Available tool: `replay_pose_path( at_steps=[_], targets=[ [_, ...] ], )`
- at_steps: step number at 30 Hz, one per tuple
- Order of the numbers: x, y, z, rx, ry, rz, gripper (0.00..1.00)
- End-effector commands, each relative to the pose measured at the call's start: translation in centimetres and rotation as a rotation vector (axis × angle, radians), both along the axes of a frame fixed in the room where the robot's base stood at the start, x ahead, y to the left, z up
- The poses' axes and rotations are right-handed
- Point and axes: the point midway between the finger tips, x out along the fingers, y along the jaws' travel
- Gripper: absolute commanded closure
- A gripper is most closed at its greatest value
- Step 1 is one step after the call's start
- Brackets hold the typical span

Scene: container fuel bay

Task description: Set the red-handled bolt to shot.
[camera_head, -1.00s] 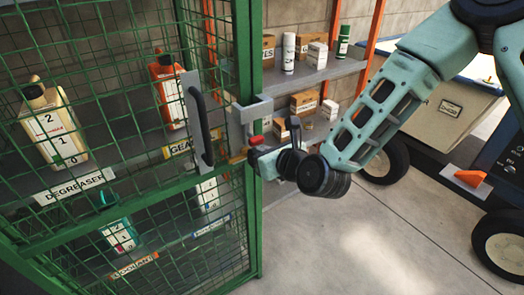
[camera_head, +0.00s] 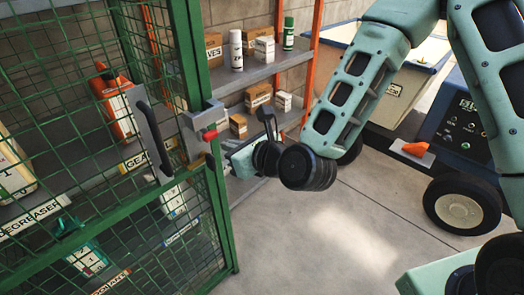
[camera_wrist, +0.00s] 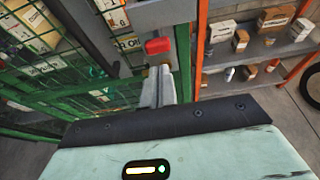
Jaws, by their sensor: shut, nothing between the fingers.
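The bolt's red handle (camera_head: 210,135) sits just below a grey bracket (camera_head: 203,117) on the edge of the green mesh cage door (camera_head: 188,60). In the wrist view the red handle (camera_wrist: 158,46) is straight ahead of the fingertips, with the grey bracket (camera_wrist: 160,14) beyond it. My gripper (camera_wrist: 160,72) is shut and empty, its fingers close together just short of the handle. A small gap seems to separate them. In the head view my gripper's body is low and right of the handle, and its fingertips are hard to make out. I cannot tell how far the bolt is thrown.
A grey door pull (camera_head: 152,128) with a black grip stands left of the bolt. Bottles, including an orange one (camera_head: 116,105), stand behind the mesh. Orange-posted shelves (camera_head: 262,72) with boxes are behind my arm. A wheeled cart (camera_head: 455,130) is at right. The floor between is clear.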

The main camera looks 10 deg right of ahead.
Motion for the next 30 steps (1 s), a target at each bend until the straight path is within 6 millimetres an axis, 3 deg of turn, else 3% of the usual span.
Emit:
replay_pose_path(
  at_steps=[3,14,26,30],
  targets=[
    [-2.2,-1.5,1.1,-0.002,0.007,-0.001,1.0],
    [-2.5,-2.0,1.7,-0.001,0.011,-0.003,1.0],
    [-4.4,-2.9,2.0,-0.005,0.015,0.001,1.0],
    [-6.9,-4.6,3.0,-0.006,0.02,-0.001,1.0]
  ],
)
